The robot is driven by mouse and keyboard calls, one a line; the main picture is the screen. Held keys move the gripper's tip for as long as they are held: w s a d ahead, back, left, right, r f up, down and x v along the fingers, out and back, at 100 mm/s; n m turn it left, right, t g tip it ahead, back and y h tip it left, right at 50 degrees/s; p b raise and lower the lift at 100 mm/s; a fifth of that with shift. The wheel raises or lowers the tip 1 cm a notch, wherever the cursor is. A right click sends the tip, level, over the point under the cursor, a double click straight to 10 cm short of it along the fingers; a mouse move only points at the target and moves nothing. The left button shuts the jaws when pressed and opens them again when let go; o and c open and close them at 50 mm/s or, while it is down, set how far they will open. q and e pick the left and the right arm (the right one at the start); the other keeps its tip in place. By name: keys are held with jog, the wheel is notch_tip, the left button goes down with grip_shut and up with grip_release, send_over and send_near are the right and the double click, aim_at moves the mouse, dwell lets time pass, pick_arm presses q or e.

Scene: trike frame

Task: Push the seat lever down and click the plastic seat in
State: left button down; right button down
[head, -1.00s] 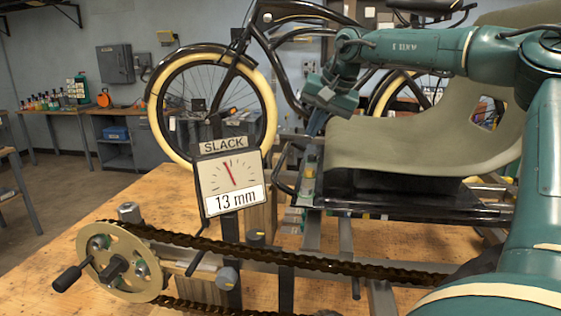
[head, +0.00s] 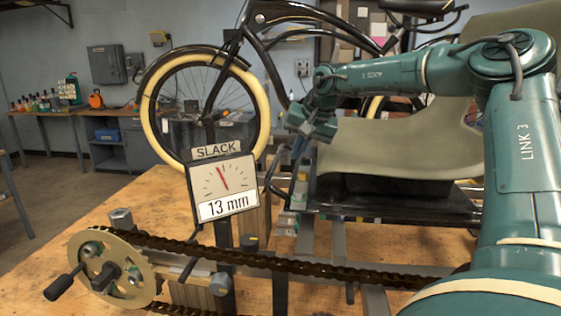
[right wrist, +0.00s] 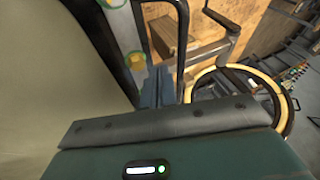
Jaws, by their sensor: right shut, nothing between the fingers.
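The olive plastic seat (head: 390,148) rests over the black seat pan (head: 385,195) at the right of the head view. Its edge fills the left of the right wrist view (right wrist: 40,75). The seat lever, a bent black bar (head: 269,179), stands out at the left side of the seat mount and also shows in the right wrist view (right wrist: 180,48). My right gripper (head: 297,151) is shut and empty, pointing down beside the lever and the seat's front left corner. Its fingertips (right wrist: 157,84) appear close to the lever; contact cannot be told. My left gripper is out of view.
A slack gauge (head: 222,188) reading 13 mm stands left of the lever. A chain (head: 270,262) and a crank sprocket (head: 105,268) lie in front. The wooden bench (head: 155,200) is clear at left. A bicycle (head: 205,65) stands behind.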

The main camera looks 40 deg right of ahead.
pick_arm(q)
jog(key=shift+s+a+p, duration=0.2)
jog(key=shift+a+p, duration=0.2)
jog(key=shift+p, duration=0.3)
pick_arm(e)
jog(key=w+a+f, duration=0.2)
jog(key=w+f, duration=0.2)
jog(key=shift+f, duration=0.2)
pick_arm(q)
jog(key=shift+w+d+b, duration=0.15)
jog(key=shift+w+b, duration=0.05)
jog(key=shift+b, duration=0.1)
pick_arm(e)
jog(key=shift+w+a+f, duration=0.1)
jog(key=shift+w+f, duration=0.05)
jog(key=shift+f, duration=0.05)
